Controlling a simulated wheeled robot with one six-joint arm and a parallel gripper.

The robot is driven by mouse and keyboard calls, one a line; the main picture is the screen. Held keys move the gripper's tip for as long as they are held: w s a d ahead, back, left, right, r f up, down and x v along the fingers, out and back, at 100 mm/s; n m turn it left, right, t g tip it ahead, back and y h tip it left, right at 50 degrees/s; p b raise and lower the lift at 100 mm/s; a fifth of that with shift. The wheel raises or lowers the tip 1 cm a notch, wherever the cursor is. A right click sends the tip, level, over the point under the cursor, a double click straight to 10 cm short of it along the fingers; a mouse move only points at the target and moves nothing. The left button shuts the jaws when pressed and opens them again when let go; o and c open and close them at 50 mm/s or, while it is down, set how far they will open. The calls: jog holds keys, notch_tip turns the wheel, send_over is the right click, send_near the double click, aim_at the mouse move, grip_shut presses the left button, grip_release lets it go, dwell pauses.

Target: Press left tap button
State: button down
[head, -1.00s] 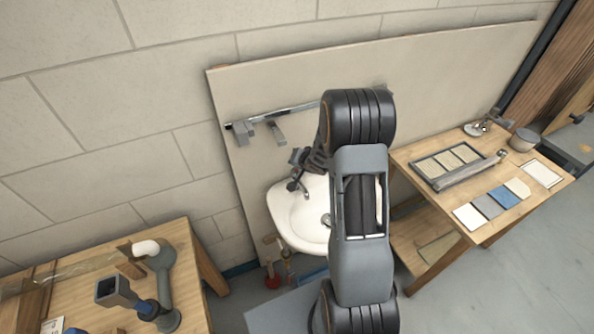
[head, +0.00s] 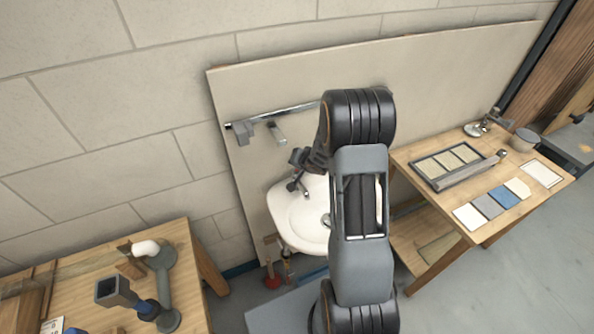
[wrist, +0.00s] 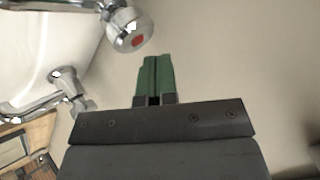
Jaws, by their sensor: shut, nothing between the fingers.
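In the wrist view my gripper (wrist: 154,76) is shut and empty, its green fingers pressed together. A chrome tap with a red-dotted round button (wrist: 131,36) is just beyond and left of the fingertips, and a small gap shows between them in the picture. A second chrome tap (wrist: 50,98) is at the left, its button not clearly visible. I cannot tell from this rotated view which tap is the left one. The white basin (wrist: 40,45) lies on the left; it also shows in the head view (head: 296,218), where my arm hides its right side.
In the head view a pale panel (head: 260,90) with a metal rail (head: 290,113) stands behind the basin. A wooden bench with pipe fittings (head: 185,250) is at the lower left. A wooden table with tiles (head: 430,205) is on the right.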

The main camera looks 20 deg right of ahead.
aim_at(298, 170)
jog(key=shift+f, duration=0.1)
jog(key=shift+f, duration=0.3)
jog(key=shift+f+b, duration=0.55)
jog(key=shift+f, duration=0.2)
dwell(1.0)
jog(key=shift+r, duration=0.15)
jog(key=shift+r+p, duration=1.05)
jog(key=shift+p, duration=0.3)
notch_tip(298, 170, up, 5)
jog(key=p, duration=0.5)
jog(key=shift+p, duration=0.3)
dwell(0.4)
